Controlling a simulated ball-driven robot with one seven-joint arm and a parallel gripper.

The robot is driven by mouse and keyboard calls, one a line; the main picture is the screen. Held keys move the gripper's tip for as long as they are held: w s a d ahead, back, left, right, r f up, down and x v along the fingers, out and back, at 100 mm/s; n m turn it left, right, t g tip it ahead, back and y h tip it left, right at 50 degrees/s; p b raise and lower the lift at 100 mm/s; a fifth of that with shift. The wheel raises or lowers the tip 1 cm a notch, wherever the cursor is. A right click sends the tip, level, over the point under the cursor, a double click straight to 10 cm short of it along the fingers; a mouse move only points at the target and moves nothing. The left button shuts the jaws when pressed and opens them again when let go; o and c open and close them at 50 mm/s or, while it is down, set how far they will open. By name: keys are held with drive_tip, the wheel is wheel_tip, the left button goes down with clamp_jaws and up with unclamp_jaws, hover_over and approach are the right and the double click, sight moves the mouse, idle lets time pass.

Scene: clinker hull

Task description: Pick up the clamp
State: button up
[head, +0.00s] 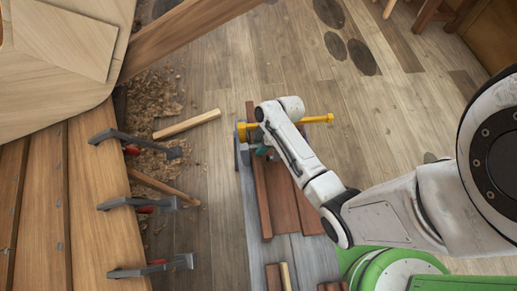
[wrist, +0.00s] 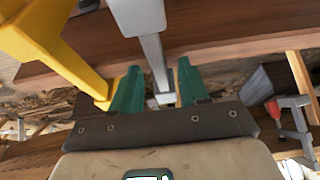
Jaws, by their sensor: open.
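A clamp with yellow parts (head: 318,118) and grey metal lies across the stack of planks in the head view, its middle hidden behind my arm. In the wrist view its yellow part (wrist: 50,45) is large at the upper left. A grey metal bar (wrist: 153,60), which looks like part of the same clamp, runs down between my fingers. My gripper (wrist: 158,75) is open, with one green finger on each side of this bar. I cannot tell whether either finger touches it. In the head view my gripper (head: 262,149) is mostly hidden by my wrist.
Several other clamps (head: 140,204) with red handles grip the hull planks (head: 100,215) at left. One shows at right in the wrist view (wrist: 292,118). Reddish planks (head: 282,195) lie under the yellow clamp. Wood shavings and a loose stick (head: 187,124) lie left.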

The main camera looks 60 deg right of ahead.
drive_tip(key=shift+f, duration=0.25)
idle(0.5)
clamp_jaws()
idle(0.4)
drive_tip(key=shift+s, duration=0.1)
idle(0.9)
